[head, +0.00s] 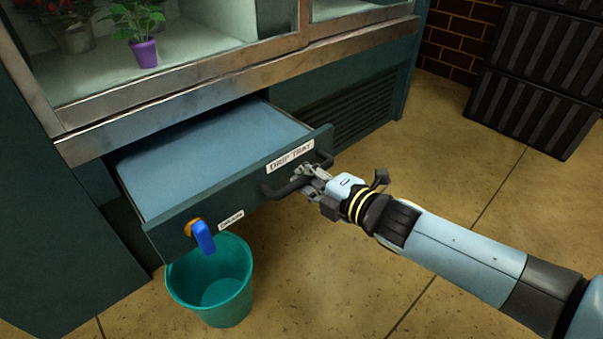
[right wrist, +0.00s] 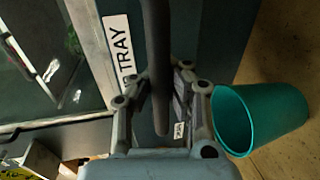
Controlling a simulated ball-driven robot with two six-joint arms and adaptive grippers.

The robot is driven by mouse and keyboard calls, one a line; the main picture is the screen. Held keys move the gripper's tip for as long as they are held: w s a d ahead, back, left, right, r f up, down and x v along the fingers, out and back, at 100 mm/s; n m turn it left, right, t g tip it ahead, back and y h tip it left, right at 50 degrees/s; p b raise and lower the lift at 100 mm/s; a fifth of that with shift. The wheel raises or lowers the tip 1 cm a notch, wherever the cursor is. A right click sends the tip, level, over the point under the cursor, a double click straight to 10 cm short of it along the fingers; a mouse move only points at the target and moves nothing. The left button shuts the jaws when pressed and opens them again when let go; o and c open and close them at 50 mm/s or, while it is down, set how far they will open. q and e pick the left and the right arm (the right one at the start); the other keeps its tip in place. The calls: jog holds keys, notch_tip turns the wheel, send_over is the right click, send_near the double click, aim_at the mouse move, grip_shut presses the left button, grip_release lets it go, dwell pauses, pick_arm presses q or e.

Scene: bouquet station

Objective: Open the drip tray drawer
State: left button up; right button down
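The drip tray drawer (head: 205,155) is pulled well out of the dark green cabinet, and its blue inside shows. Its front carries a white "DRIP TRAY" label (head: 291,156), which also shows in the right wrist view (right wrist: 118,48). The dark bar handle (head: 284,190) is on the drawer front under the label. My right gripper (head: 309,174) is at the handle. In the right wrist view the handle bar (right wrist: 157,60) runs between its two fingers, which close in on it from both sides. My left gripper is not in view.
A teal bucket (head: 211,281) stands on the floor under the drawer's blue drain tap (head: 204,238). A glass-fronted case with potted plants (head: 144,50) is above. Black crates (head: 540,75) stand at the back right. The floor right of the drawer is clear apart from my arm.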

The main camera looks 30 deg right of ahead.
jog(key=shift+r, duration=0.1)
jog(key=c, duration=1.2)
grip_release()
jog(key=shift+c, duration=0.2)
jog(key=v, duration=1.2)
